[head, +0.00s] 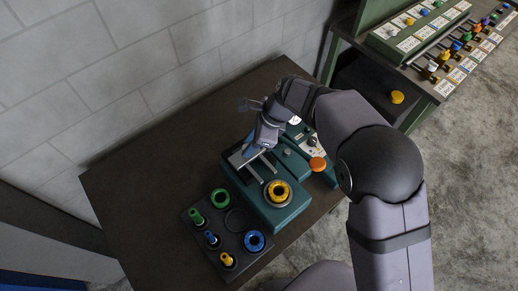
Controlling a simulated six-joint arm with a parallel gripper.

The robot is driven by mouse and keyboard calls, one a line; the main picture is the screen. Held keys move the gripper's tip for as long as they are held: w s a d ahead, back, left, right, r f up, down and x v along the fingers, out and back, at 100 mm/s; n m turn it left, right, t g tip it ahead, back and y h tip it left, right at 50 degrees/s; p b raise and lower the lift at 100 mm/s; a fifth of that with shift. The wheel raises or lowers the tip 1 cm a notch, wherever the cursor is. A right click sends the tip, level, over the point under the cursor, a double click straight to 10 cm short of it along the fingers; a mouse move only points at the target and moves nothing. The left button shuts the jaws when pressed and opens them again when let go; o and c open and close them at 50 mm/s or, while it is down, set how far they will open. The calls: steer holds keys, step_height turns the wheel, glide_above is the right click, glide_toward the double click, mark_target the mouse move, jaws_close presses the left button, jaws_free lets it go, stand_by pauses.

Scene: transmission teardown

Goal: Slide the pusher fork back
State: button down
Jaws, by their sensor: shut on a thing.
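The teal teardown fixture (295,215) stands on the dark table. The pusher fork, with pale metal bars (250,166), is at the fixture's back left end, just below my wrist. My gripper (254,148) is at the fork's back end, shut on it. The wrist and a small blue part hide the fingertips and the exact grip. A yellow ring (278,192) sits in a round metal seat on the fixture, in front of the fork and apart from my gripper.
A dark tray (199,244) at the front left holds green, blue and yellow rings and plugs. An orange knob (317,164) and a small panel are right of the fixture. A second bench (440,88) stands at the back right. The table's left side is clear; a block wall is behind.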

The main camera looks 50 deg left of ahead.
steer(key=shift+a+r, duration=0.2)
steer(key=shift+a, duration=0.5)
steer(key=c, duration=1.8)
jaws_free()
steer(key=o, duration=0.3)
steer(key=shift+a+f, duration=0.1)
steer(key=shift+a, duration=0.05)
steer(key=shift+o, duration=0.2)
steer(key=b+v, duration=0.2)
steer(key=v, duration=0.5)
steer(key=shift+b, duration=0.3)
